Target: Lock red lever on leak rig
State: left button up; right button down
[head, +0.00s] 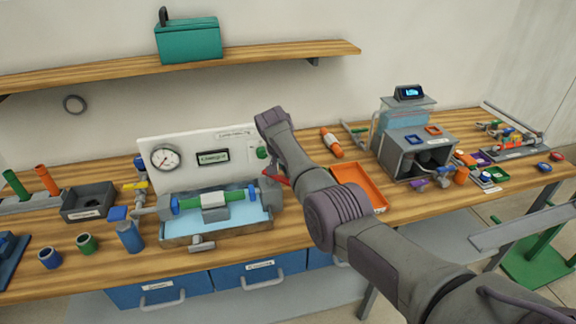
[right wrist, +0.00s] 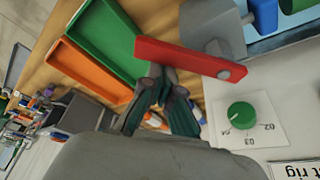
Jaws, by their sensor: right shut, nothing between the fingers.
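The leak rig has a white panel (head: 212,143) with a gauge, a display and a green knob (right wrist: 243,115). A tray of water with a green and blue pipe (head: 235,195) stands before it. The red lever (head: 277,174) shows partly in the head view, at the pipe's right end beside my right arm. In the right wrist view the red lever (right wrist: 185,56) reaches from a grey valve body. My right gripper (right wrist: 164,78) is shut and empty, its fingertips right by the lever's free end; I cannot tell if they touch. My left gripper is not in view.
An orange tray (head: 358,187) lies right of the rig, behind my right arm. A green tray (right wrist: 103,38) shows in the wrist view. A grey machine (head: 417,155) stands further right. Blue and green cups (head: 87,243) stand at front left.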

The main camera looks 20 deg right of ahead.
aim_at(285, 182)
jog(key=shift+s+a+m, duration=0.25)
jog(key=shift+m, duration=0.25)
jog(key=shift+s+a+m+g, duration=0.2)
jog(key=shift+m+g, duration=0.1)
jog(key=shift+m, duration=0.1)
jog(key=shift+s+a+m+g, duration=0.2)
jog(key=shift+a+m+g, duration=0.15)
jog(key=shift+m, duration=0.55)
jog(key=shift+s+a, duration=0.2)
jog(key=shift+a, duration=0.3)
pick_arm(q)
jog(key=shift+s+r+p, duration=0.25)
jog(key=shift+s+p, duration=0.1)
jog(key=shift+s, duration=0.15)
pick_arm(e)
jog(key=shift+s+a, duration=0.15)
jog(key=shift+a, duration=0.45)
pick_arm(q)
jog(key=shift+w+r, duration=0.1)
pick_arm(e)
jog(key=shift+a, duration=0.15)
